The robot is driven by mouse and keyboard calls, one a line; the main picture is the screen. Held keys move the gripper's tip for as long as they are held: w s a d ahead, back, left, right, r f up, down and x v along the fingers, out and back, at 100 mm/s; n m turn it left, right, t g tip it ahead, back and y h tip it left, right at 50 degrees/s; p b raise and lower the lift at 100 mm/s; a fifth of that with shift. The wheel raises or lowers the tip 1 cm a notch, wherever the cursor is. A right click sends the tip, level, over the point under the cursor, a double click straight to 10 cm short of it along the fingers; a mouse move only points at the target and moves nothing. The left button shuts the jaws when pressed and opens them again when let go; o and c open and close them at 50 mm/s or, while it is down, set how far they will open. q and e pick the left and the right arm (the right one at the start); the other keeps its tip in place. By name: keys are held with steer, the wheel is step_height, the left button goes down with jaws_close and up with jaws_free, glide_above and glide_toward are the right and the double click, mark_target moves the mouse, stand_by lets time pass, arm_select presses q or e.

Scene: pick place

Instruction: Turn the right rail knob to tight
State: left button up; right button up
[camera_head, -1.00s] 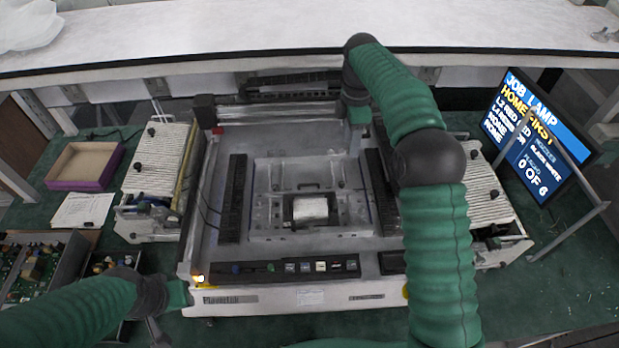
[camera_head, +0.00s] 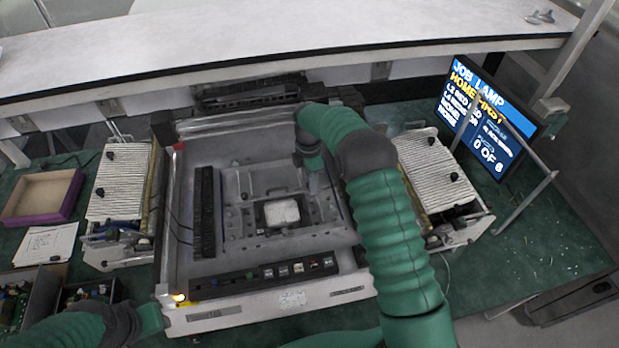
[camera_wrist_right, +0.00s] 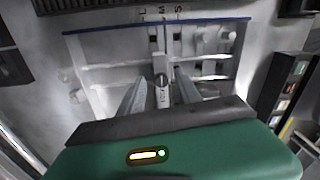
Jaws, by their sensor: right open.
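The work fixture (camera_head: 240,215) sits inside the grey machine, with a white block (camera_head: 281,212) in its middle. My right gripper (camera_head: 314,166) is over the fixture's right rear part and hides what is beneath it. In the right wrist view my right gripper (camera_wrist_right: 160,97) is open, its two fingers apart. A small upright knob-like post (camera_wrist_right: 161,82) with a dark top shows between the fingers; I cannot tell whether they touch it.
Ribbed feeder units stand left (camera_head: 120,185) and right (camera_head: 432,170) of the machine. A button strip (camera_head: 262,277) runs along its front. A monitor (camera_head: 487,115) stands at the right behind a metal frame. An open box (camera_head: 40,197) lies far left.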

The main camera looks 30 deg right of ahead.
steer(key=shift+a, duration=0.2)
steer(key=shift+c, duration=0.7)
arm_select(q)
steer(key=shift+s+a, duration=0.1)
steer(key=shift+a, duration=0.05)
arm_select(e)
steer(key=shift+d, duration=0.15)
jaws_close()
